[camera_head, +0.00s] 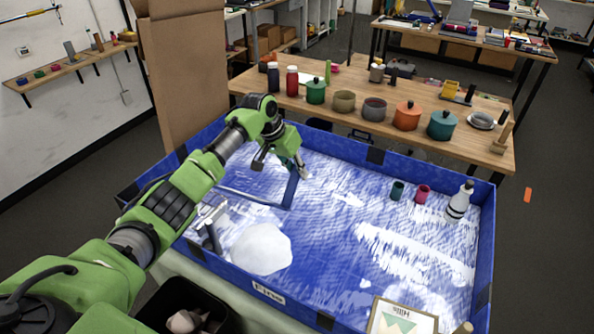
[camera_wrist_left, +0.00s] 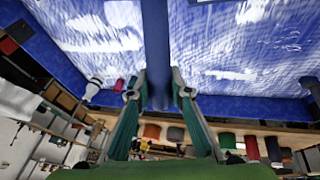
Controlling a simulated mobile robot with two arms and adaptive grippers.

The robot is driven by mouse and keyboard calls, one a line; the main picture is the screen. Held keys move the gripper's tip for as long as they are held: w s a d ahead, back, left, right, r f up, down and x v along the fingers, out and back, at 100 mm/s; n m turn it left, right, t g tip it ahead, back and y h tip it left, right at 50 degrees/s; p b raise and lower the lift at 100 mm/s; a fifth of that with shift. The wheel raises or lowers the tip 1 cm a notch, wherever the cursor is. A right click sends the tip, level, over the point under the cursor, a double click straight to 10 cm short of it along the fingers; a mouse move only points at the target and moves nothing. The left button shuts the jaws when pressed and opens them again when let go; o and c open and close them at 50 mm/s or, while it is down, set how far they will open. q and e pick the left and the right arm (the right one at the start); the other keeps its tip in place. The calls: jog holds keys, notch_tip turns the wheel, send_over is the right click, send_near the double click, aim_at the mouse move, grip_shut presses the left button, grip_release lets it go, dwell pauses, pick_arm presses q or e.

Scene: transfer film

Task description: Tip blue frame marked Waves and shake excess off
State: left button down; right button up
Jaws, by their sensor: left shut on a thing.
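A thin blue frame (camera_head: 291,190) is held over the left part of a large blue-walled tray (camera_head: 140,186). One bar slopes left from its corner, and another rises to my left gripper (camera_head: 294,168). The gripper is shut on the upright bar. In the left wrist view the blue bar (camera_wrist_left: 157,45) runs between the two green fingers (camera_wrist_left: 157,95). I cannot read a Waves marking on it. I cannot tell whether the frame touches the tray floor. My right gripper is not in view.
The tray floor has streaked white material and a white heap (camera_head: 261,249). A grey tool (camera_head: 209,224), a teal cup (camera_head: 397,191), a pink cup (camera_head: 422,194) and a white bottle (camera_head: 459,203) stand inside. A Hills frame (camera_head: 401,319) lies at the front. A wooden table (camera_head: 335,113) with pots stands behind.

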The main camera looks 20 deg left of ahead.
pick_arm(q)
jog(key=shift+r, duration=1.55)
jog(key=shift+f, duration=1.8)
